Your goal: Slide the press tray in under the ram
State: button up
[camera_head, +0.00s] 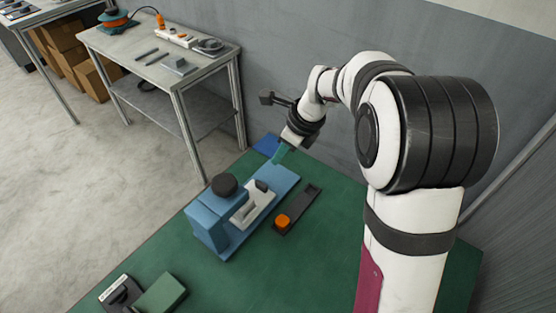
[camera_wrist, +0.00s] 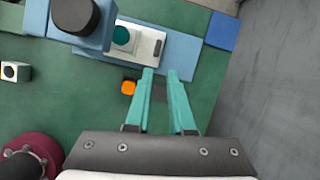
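The press (camera_head: 208,216) is blue, with a black round knob on top, and stands on a long light-blue base (camera_head: 284,182). In the wrist view its head (camera_wrist: 83,32) is at the upper left. The pale press tray (camera_head: 250,208) lies on the base, beside the head and mostly clear of it. In the wrist view the tray (camera_wrist: 143,47) carries a green disc (camera_wrist: 121,36) and has a small dark upright part (camera_wrist: 158,47) at its right end. My gripper (camera_head: 279,155) has teal fingers, parted and empty in the wrist view (camera_wrist: 160,72), apparently above the base's near edge.
A dark narrow holder (camera_head: 303,203) with an orange piece (camera_head: 283,221) lies beside the press. A blue square (camera_head: 267,144) lies at the mat's far edge near the grey wall. A green block (camera_head: 161,293) sits at the front left. Green mat surrounds these.

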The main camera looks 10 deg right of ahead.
jog(key=w+d+f+n, duration=0.1)
jog(key=w+n, duration=0.1)
jog(key=n, duration=0.2)
jog(key=w+d+n+g+y, duration=0.1)
jog(key=w+n, duration=0.1)
jog(key=n, duration=0.3)
jog(key=w+f+n, duration=0.1)
jog(key=w+n, duration=0.1)
jog(key=n, duration=0.3)
jog(key=shift+d+f+g, duration=0.3)
jog(key=shift+d+f, duration=0.05)
jog(key=shift+d, duration=0.05)
grip_shut()
jog(key=n+g+y, duration=0.2)
jog(key=n+y, duration=0.1)
jog(key=n, duration=1.8)
send_near(262, 195)
jog(key=w+f, duration=0.4)
jog(key=w, duration=0.1)
jog(key=shift+w+a+f, duration=0.1)
jog(key=shift+w+f, duration=0.1)
jog(key=shift+f, duration=0.15)
jog(key=shift+s+a+r, duration=0.15)
jog(key=shift+s+a, duration=0.7)
jog(key=shift+s, duration=0.1)
jog(key=shift+s+a, duration=0.4)
jog(key=shift+s, duration=0.05)
jog(key=shift+s+a, duration=1.55)
jog(key=shift+a, duration=0.1)
